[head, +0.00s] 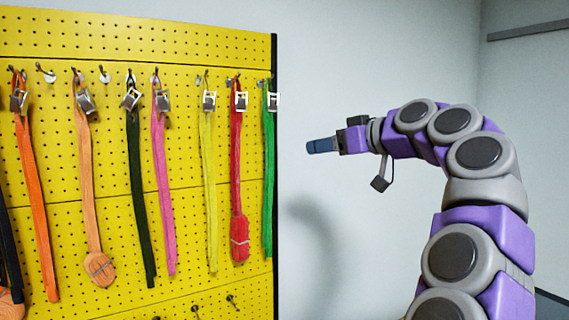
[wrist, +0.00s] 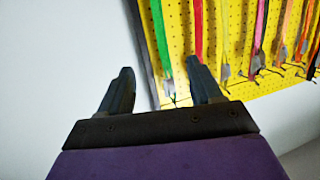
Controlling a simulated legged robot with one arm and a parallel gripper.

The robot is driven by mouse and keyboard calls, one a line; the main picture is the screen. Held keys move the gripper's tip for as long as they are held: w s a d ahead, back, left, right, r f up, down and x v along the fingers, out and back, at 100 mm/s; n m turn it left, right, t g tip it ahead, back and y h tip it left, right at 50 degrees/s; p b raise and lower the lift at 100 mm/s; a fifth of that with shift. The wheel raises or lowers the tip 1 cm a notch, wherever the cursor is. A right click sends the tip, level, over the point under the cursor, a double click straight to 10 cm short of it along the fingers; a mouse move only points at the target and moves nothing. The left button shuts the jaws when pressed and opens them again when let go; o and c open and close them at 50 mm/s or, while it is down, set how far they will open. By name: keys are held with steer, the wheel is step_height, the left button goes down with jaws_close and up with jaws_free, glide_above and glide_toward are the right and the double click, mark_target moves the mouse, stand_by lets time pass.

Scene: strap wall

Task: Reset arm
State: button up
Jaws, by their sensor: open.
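My gripper (head: 322,146) is raised at the end of my purple and grey arm, right of the pegboard's edge in the head view. It points left toward the board and stands apart from it in the picture. In the wrist view my gripper (wrist: 157,85) has its two dark fingers spread wide, with nothing between them. The red strap (head: 238,180) and the green strap (head: 268,180) hang closest to it. The wrist view also shows the green strap (wrist: 161,45) and red strap (wrist: 198,30) beyond the fingers.
The yellow pegboard (head: 110,190) fills the left of the head view. Orange (head: 32,190), peach (head: 87,190), dark green (head: 138,190), pink (head: 162,190) and yellow (head: 208,180) straps hang from hooks. An empty hook (head: 46,74) is near the top left. Bare wall lies right of the board.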

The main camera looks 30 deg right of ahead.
steer(key=a+f+g+y+b, duration=0.2)
steer(key=a+f+g+b, duration=0.2)
steer(key=a+f, duration=0.7)
steer(key=s+a+f+g+h+b, duration=0.1)
steer(key=s+a+f+g+b, duration=0.25)
steer(key=a+f, duration=0.55)
steer(key=s+a+f+g+b, duration=0.2)
steer(key=s+a+f, duration=0.2)
steer(key=a+f, duration=0.55)
steer(key=s+d+f+m+g+h+b, duration=0.1)
steer(key=s+f+g+h+b, duration=0.1)
steer(key=s+f, duration=0.7)
steer(key=s+d+f+m+g+h+b, duration=0.1)
steer(key=s+d+f+g+b, duration=0.1)
steer(key=s+f, duration=0.7)
steer(key=s+d+f+m+g+h+b, duration=0.1)
steer(key=s+f, duration=0.8)
steer(key=f, duration=0.9)
steer(key=g+h+b, duration=0.1)
steer(key=g+b, duration=0.1)
steer(key=b, duration=0.1)
steer(key=shift+s+d+f+h, duration=0.15)
steer(key=shift+d+f+h, duration=0.1)
steer(key=shift+h, duration=0.05)
